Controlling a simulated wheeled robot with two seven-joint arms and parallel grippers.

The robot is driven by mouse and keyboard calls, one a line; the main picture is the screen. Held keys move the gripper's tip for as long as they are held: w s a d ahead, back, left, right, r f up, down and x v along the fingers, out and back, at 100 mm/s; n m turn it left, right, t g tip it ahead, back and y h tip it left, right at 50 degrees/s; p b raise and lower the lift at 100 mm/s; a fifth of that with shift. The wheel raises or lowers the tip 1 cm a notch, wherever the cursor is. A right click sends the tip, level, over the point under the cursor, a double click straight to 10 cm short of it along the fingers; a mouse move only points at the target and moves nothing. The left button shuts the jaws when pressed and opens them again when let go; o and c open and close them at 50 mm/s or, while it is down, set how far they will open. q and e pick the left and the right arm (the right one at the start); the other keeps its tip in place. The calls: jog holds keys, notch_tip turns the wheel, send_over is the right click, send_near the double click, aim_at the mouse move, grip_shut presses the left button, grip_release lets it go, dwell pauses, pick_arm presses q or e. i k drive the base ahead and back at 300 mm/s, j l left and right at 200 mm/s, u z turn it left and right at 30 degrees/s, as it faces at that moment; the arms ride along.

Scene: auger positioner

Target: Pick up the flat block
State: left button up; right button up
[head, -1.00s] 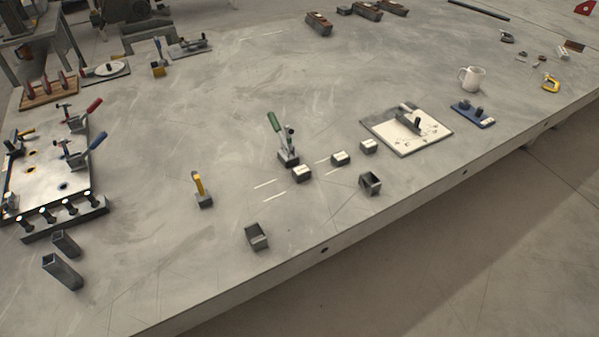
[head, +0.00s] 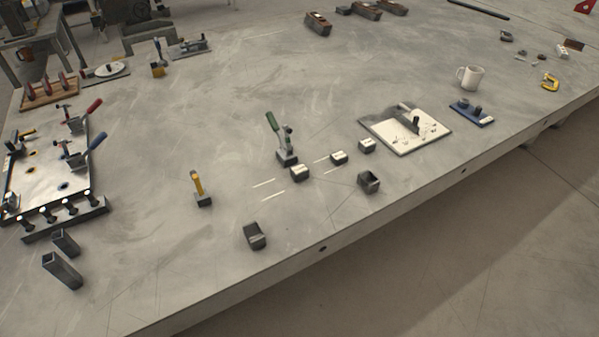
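Neither of my grippers shows in the head view. I cannot tell for sure which thing is the flat block. Three small dark blocks with pale tops lie in a slanting row on the grey table: a near block (head: 300,174), a middle block (head: 339,158) and a far block (head: 367,146). They stand apart from each other, and nothing holds them. The near block is close to the base of a green-handled toggle clamp (head: 281,143).
Open square tube pieces stand near the front edge (head: 255,236) and right of centre (head: 369,182). A yellow-handled tool (head: 198,188) is left of centre. A white plate fixture (head: 390,136), blue plate (head: 472,114) and mug (head: 470,77) are right. A clamp fixture (head: 40,190) is left.

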aim_at(298, 170)
jog(key=i+l+u, duration=0.1)
jog(key=l, duration=0.3)
jog(key=i+l+u, duration=0.15)
jog(key=l, duration=0.2)
jog(key=i+l+u, duration=0.1)
jog(key=l, duration=0.35)
jog(key=i+l+u, duration=0.1)
jog(key=l, duration=0.3)
jog(key=i, duration=0.05)
